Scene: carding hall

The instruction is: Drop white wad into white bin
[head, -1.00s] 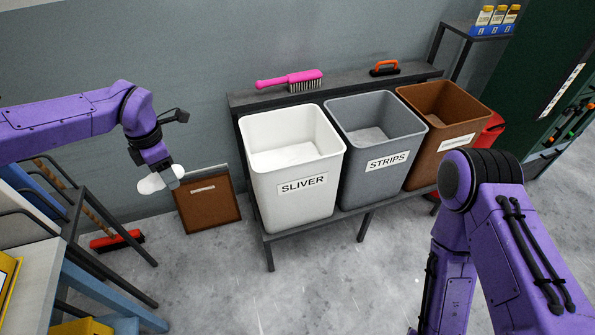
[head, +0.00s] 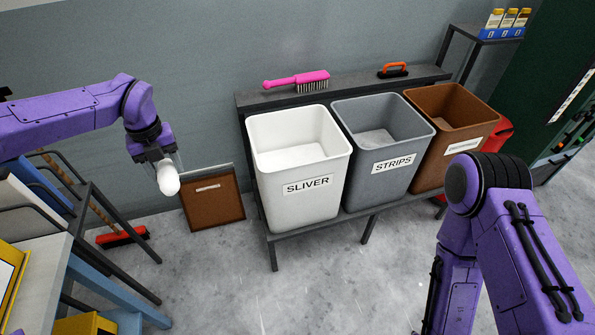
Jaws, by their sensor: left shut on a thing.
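The white wad (head: 168,179) is held in my left gripper (head: 166,170), which is shut on it. They hang in the air left of the bins, in front of the wall. The white bin (head: 284,205), labelled SLIVER, stands on a dark stand at the centre. Its open top faces up and it looks empty inside. My left gripper is to the left of this bin and apart from it. My right arm comes in at the lower right, but its gripper is not in the picture.
A grey bin (head: 366,190) labelled STRIPS and a brown bin (head: 427,178) stand right of the white one. A pink brush (head: 297,81) and an orange-handled tool (head: 393,70) lie on the ledge behind. A brown board (head: 213,206) leans at the wall. A red broom (head: 122,237) lies left.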

